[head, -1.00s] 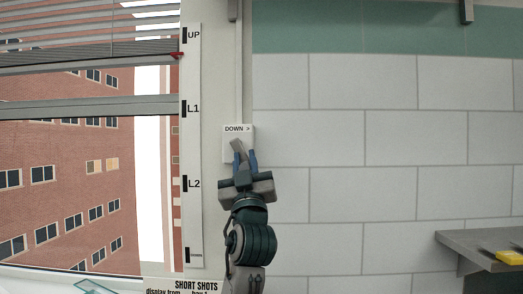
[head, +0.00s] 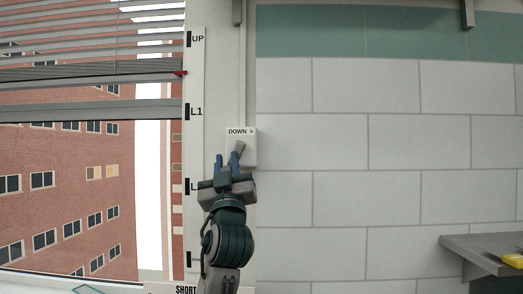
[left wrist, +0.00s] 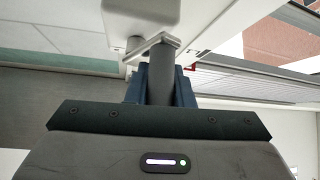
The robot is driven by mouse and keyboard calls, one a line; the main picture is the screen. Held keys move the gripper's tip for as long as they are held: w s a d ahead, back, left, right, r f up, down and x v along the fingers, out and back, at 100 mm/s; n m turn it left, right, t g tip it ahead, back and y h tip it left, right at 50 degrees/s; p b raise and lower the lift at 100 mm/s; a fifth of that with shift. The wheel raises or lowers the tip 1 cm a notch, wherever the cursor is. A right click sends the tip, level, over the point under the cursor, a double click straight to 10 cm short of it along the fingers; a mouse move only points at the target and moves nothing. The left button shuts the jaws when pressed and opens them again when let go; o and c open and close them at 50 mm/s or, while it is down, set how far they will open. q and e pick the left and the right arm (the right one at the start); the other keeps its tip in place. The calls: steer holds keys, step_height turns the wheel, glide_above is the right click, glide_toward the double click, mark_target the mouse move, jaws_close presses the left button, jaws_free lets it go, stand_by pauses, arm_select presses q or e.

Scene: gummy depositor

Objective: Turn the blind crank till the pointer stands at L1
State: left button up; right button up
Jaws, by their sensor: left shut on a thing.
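The white crank box (head: 248,150) marked "DOWN >" is on the wall beside the window. Its grey crank (head: 238,152) shows between the fingertips of my left gripper (head: 227,161). In the left wrist view the blue fingers (left wrist: 162,85) are shut on the grey crank handle (left wrist: 161,88), below the crank arm (left wrist: 150,50). The red pointer (head: 180,73) is on the white scale (head: 196,75), about midway between UP and L1 (head: 194,112). It also shows in the left wrist view (left wrist: 190,66). My gripper partly hides the L2 label. My right gripper is out of view.
The blind's slats (head: 70,70) hang across the upper window, with brick buildings outside. A grey shelf (head: 480,246) with a yellow thing (head: 500,259) juts out at the lower right. The tiled wall between is clear.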

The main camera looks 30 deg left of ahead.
arm_select(q)
steer(key=shift+s+a+r, duration=0.55)
steer(key=shift+a+r, duration=0.15)
steer(key=shift+a, duration=0.1)
steer(key=shift+s+a+r, duration=0.2)
steer(key=shift+a+r, duration=0.05)
steer(key=shift+r, duration=0.3)
steer(key=shift+s+a+r, duration=0.15)
steer(key=shift+a+r, duration=0.1)
steer(key=shift+r, duration=0.25)
steer(key=shift+s+a+r+p, duration=0.15)
steer(key=shift+r+p, duration=0.6)
steer(key=shift+r, duration=0.4)
